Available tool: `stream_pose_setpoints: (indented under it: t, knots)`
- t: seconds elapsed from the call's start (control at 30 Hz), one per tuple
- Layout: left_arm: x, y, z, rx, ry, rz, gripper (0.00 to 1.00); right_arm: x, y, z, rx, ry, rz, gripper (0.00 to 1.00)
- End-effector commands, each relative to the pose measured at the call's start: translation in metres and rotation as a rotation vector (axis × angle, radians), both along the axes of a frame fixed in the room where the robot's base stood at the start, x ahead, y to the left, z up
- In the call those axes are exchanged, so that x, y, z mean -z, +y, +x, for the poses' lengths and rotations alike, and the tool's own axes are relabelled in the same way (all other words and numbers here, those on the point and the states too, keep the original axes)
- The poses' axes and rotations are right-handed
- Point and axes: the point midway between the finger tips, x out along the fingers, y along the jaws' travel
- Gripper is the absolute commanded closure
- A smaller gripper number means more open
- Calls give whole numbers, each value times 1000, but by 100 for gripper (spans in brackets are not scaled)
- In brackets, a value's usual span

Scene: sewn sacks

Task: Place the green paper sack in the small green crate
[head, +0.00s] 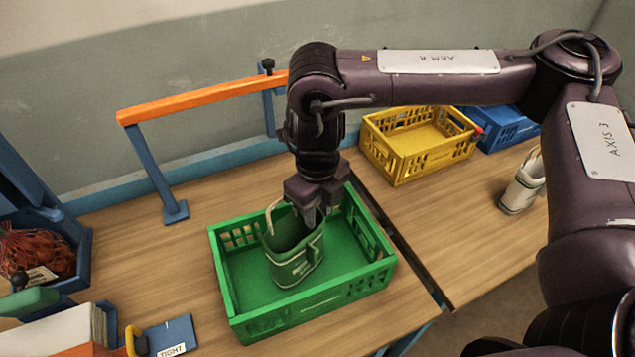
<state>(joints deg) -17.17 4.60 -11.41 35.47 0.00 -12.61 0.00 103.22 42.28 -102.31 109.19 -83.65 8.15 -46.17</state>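The green paper sack (294,262) is inside the walls of the green crate (318,306), open top up and slightly tilted. One pale handle (271,214) stands up at its left side. My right gripper (315,216) points down over the crate with its fingers close together on the sack's far right rim. The gripper partly hides that rim. I cannot tell whether the sack's base rests on the crate floor. My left gripper is not in view.
A yellow crate (398,169) and a blue crate (513,134) stand at the back right, near a white sack (519,192). An orange rail (200,98) on blue posts runs behind the green crate. A blue bin (75,262) with red netting is at the left.

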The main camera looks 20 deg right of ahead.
Motion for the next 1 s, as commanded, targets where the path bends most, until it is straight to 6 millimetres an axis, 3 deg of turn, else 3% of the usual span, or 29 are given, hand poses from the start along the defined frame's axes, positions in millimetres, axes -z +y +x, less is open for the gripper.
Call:
stream_pose_setpoints:
  t: [0.3,0.5,1.0]
  knots:
    - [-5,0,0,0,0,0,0,-66,0,2,-1,-7,-1,74]
    - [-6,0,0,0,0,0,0,-92,0,1,-1,-3,-1,74]
    - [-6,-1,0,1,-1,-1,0,-99,0,0,0,0,0,74]
